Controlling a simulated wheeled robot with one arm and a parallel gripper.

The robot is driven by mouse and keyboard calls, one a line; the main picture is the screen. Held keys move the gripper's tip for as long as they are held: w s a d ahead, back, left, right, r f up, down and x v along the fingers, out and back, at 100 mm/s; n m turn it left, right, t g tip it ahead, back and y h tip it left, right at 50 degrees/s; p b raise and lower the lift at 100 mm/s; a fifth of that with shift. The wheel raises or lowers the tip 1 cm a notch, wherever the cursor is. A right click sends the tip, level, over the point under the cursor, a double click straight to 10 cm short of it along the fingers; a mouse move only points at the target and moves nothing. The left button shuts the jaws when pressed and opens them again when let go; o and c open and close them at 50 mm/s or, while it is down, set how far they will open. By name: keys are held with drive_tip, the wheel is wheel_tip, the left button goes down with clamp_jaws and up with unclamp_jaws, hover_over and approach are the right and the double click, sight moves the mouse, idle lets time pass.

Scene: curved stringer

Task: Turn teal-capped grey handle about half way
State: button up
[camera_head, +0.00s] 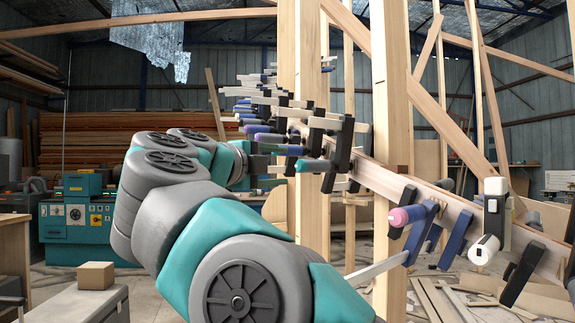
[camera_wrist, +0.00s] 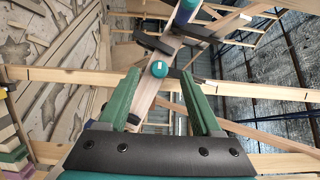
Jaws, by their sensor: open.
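The teal cap of a handle (camera_wrist: 159,69) shows end-on in the wrist view, with a small white mark on it. The handle's grey body behind the cap is mostly hidden. My gripper (camera_wrist: 160,76) is open, with one green finger to the left of the cap and one to the right. The cap appears between the fingertips, with a gap on both sides; depth is hard to judge. In the head view my arm reaches to the row of clamps, where its fingers and this handle are hard to make out.
A curved wooden stringer (camera_head: 451,206) carries several clamps close together. Upright posts (camera_head: 391,120) stand close beside my arm.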

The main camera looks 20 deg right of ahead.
drive_tip(key=shift+s+a, duration=0.25)
drive_tip(key=shift+a, duration=0.9)
drive_tip(key=shift+s+a, duration=0.2)
drive_tip(key=shift+a, duration=0.9)
